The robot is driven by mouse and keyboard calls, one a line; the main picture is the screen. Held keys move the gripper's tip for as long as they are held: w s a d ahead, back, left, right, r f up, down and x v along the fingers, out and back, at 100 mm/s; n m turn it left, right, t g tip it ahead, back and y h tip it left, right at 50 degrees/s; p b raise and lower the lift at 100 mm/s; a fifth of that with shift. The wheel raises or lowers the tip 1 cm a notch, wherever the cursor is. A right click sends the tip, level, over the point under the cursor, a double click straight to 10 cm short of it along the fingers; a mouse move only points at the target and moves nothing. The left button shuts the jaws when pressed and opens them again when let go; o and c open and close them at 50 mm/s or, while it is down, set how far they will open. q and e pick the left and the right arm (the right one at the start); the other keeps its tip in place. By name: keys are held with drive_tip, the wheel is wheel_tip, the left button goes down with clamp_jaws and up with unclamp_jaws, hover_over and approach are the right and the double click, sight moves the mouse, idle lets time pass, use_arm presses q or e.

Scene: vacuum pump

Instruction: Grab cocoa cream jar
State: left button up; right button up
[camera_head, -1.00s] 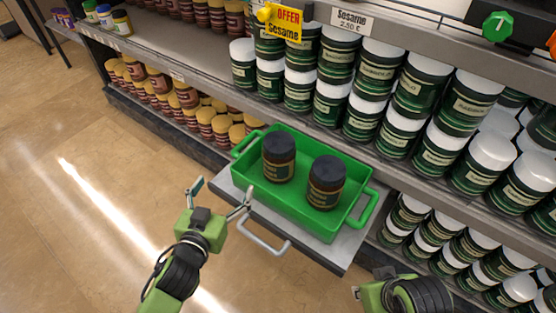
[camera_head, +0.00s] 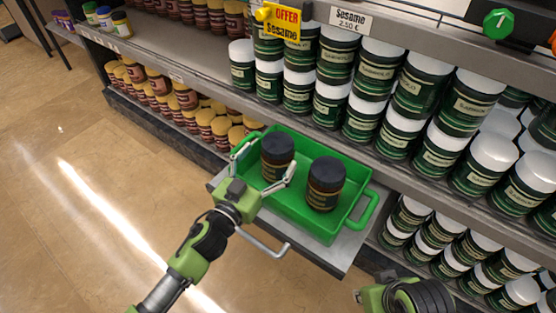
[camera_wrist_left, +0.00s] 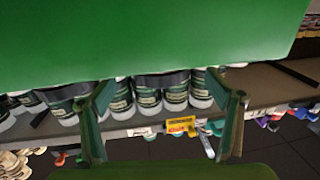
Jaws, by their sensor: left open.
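Two dark jars with black lids and brown-gold labels, which look like the cocoa cream jars, stand upright in a green tray (camera_head: 331,232) in the head view. One is the left jar (camera_head: 278,160), the other the right jar (camera_head: 325,184). My left gripper (camera_head: 265,161) is open, its fingers on either side of the left jar; whether they touch it is unclear. In the left wrist view, my left gripper's fingers (camera_wrist_left: 163,100) are spread apart and neither dark jar can be made out. My right gripper (camera_head: 372,298) is partly in view at the bottom edge; its fingers are hidden.
The tray sits on a grey pull-out platform (camera_head: 318,248) with a metal handle (camera_head: 262,243). Green, white-lidded jars (camera_head: 337,100) fill the shelf behind. Yellow-lidded jars (camera_head: 205,122) stand on the lower shelf. Open floor (camera_head: 70,190) lies to the left.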

sight(278, 145)
use_arm(q)
drive_tip(key=shift+b+x, duration=0.55)
drive_tip(key=shift+x, duration=2.25)
drive_tip(key=shift+c, duration=0.4)
drive_tip(key=c, duration=1.9)
drive_tip(key=shift+r, duration=0.15)
drive_tip(key=shift+c, duration=1.2)
